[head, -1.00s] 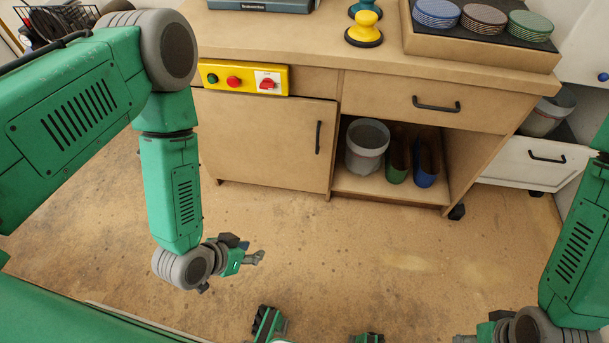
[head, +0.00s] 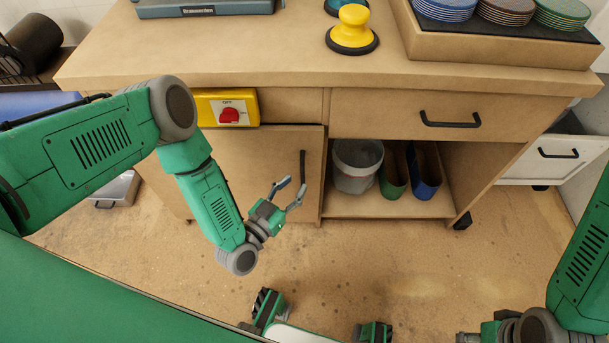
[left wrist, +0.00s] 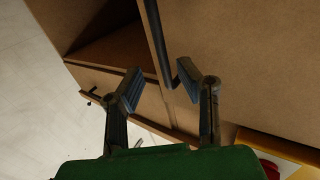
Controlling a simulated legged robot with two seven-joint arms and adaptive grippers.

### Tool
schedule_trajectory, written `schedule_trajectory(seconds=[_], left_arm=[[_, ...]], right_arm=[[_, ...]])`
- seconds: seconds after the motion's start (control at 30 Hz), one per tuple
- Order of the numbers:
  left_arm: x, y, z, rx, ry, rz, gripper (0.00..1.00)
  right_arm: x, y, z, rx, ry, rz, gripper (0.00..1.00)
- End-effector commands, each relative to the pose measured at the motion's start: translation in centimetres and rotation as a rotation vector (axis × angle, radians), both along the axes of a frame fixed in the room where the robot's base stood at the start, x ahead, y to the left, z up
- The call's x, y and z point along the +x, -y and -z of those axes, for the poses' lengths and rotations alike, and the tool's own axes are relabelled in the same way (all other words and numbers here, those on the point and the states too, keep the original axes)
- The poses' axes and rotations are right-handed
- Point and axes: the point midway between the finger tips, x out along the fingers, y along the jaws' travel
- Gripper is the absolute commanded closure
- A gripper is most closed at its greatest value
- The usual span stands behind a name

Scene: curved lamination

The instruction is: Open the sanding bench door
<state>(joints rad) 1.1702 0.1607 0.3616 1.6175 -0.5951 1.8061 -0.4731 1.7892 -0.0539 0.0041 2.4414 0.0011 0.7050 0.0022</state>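The sanding bench door (head: 235,165) is a plain wooden panel at the front left of the bench and looks closed. Its vertical black handle (head: 302,167) is near its right edge. My left gripper (head: 283,187) is open just in front of the door, beside the handle's lower part. In the left wrist view the handle (left wrist: 157,40) runs down between the spread fingers of my left gripper (left wrist: 160,82). I see no clear contact. My right gripper (head: 467,338) shows only in part at the bottom edge; its fingers cannot be judged.
A yellow switch box (head: 228,107) sits above the door. Right of the door, an open shelf holds a grey bucket (head: 356,165) and green and blue containers (head: 425,170), under a closed drawer (head: 445,112). A yellow sander (head: 352,32) stands on the bench top. The floor in front is clear.

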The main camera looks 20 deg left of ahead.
Motion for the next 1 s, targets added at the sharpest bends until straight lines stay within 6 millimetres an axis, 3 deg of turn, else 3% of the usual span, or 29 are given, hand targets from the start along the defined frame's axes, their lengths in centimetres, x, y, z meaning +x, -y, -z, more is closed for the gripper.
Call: schedule_trajectory(seconds=[0.1,0.3,0.67,0.77,1.0], left_arm=[[2.2,0.5,0.2,-0.003,0.002,-0.002,0.69],[4.2,1.3,0.1,0.000,0.001,-0.001,0.69],[4.7,1.5,0.0,-0.001,-0.001,0.000,0.69],[4.7,1.5,0.0,-0.001,-0.001,0.000,1.00],[4.6,1.4,0.0,0.001,-0.002,0.000,1.00]], right_arm=[[0.0,0.0,0.9,0.000,0.000,-0.001,0.60],[0.0,-0.1,1.4,0.001,0.001,-0.001,0.60],[0.0,0.0,1.4,0.000,0.001,-0.001,0.60],[0.0,0.0,1.4,0.000,0.001,-0.001,0.60],[0.0,-0.1,1.4,0.001,0.001,-0.001,0.60]])
